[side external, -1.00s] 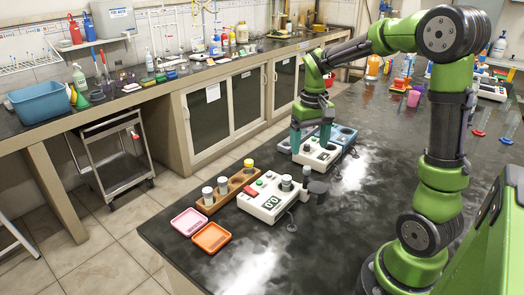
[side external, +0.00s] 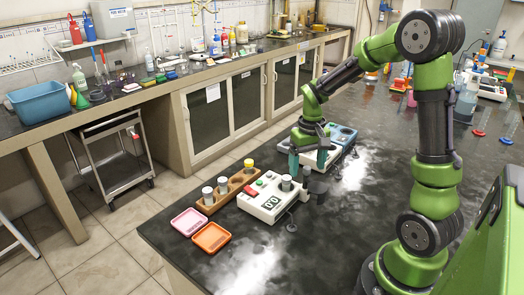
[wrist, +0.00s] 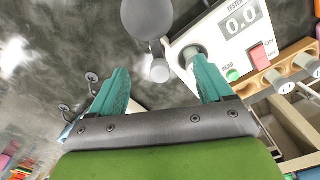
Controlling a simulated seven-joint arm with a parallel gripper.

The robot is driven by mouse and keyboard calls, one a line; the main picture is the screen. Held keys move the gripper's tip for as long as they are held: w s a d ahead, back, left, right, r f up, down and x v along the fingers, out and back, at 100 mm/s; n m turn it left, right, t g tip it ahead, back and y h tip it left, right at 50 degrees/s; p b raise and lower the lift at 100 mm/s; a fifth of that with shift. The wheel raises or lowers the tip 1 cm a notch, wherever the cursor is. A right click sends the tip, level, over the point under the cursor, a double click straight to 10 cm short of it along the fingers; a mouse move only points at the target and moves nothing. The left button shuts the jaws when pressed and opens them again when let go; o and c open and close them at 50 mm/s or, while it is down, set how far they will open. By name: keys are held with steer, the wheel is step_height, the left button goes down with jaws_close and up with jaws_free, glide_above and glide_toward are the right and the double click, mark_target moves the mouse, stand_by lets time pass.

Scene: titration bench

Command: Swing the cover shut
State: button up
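The white tester (side external: 262,203) sits near the bench's front edge, with a grey-topped vial (side external: 286,183) standing upright in it. Its dark round cover (side external: 318,187) sticks out to the right of the body, swung away from the vial. In the wrist view the cover (wrist: 146,16) is a grey disc at the top, with a small pale round knob (wrist: 160,70) below it. The tester (wrist: 205,35) shows a 0.0 display. My gripper (side external: 308,163) is open and empty, just behind the tester and cover. In the wrist view its teal fingers (wrist: 160,82) are apart; the right finger partly hides the socket area.
A second white device (side external: 348,138) stands just behind my gripper. A wooden rack (side external: 228,189) with vials lies left of the tester. A pink tray (side external: 188,221) and an orange tray (side external: 211,237) lie at the front. The black bench right of the tester is mostly clear.

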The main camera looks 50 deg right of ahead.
steer(key=c, duration=1.3)
steer(key=m, duration=0.5)
steer(key=shift+m, duration=0.3)
steer(key=m, duration=0.6)
